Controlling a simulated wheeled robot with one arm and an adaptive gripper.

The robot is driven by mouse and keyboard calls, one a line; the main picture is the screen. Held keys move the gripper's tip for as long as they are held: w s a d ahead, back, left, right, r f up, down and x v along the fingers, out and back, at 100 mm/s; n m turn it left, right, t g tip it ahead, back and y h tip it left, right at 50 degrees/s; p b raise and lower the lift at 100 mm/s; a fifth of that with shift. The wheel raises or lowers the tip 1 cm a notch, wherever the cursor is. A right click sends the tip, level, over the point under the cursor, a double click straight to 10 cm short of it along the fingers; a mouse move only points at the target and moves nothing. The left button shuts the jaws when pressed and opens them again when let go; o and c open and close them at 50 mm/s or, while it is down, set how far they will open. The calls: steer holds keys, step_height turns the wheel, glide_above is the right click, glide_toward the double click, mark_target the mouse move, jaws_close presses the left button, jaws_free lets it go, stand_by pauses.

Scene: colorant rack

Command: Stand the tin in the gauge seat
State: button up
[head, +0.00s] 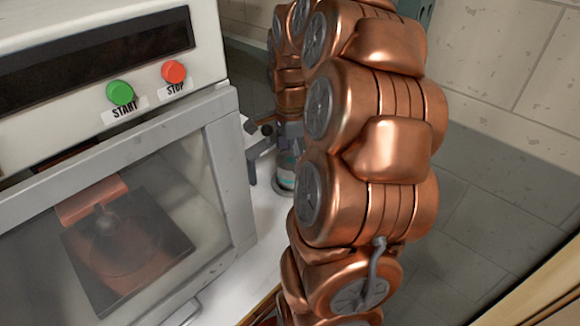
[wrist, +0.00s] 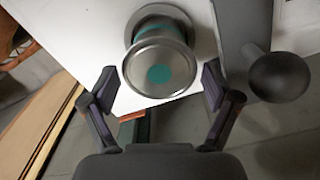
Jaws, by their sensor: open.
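The tin shows end-on in the wrist view, with a grey metal lid (wrist: 140,66) bearing a teal dot and a teal band below. In the head view the tin (head: 287,177) is small and partly hidden by my arm. Its base is at a round grey seat (wrist: 144,15), whose rim shows around the tin's far end. I cannot tell whether it is fully down in it. My gripper (wrist: 160,73) is open, its fingers on either side of the tin with gaps visible. The gripper is also in the head view (head: 268,150), beside the tin.
A grey plate (wrist: 237,35) and a dark round knob (wrist: 280,77) stand close to the right finger in the wrist view. A machine (head: 130,130) with START and STOP buttons and a glass door fills the left of the head view. The white counter (head: 262,225) is mostly clear.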

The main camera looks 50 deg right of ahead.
step_height(320, 180, up, 8)
steer(key=shift+f+b, duration=0.1)
steer(key=shift+b, duration=0.8)
steer(key=shift+r, duration=0.25)
steer(key=shift+a, duration=0.1)
